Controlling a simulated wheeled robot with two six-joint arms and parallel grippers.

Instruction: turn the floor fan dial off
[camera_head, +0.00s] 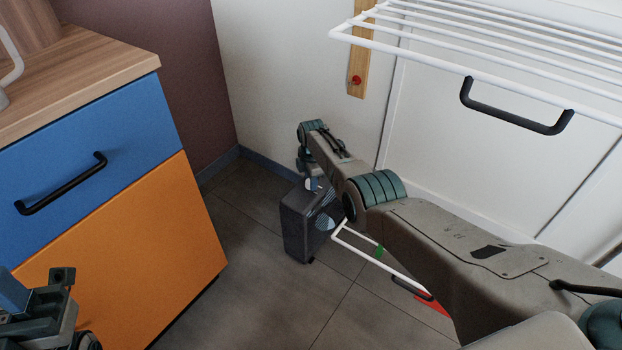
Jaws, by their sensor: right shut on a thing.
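The floor fan (297,228) is a dark grey box standing on the tiled floor in the corner, left of my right arm. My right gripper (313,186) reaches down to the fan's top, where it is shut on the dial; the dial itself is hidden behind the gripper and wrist. Part of the fan's right side is also covered by my arm. My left gripper (42,300) is at the lower left, in front of the orange drawer and away from the fan; its fingertips do not show clearly.
A cabinet with a blue drawer (100,150) and an orange drawer (150,250) stands at the left. A white wire rack (480,50) juts out at the upper right, above a black handle (515,118). A white rail (385,268) lies low under my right arm.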

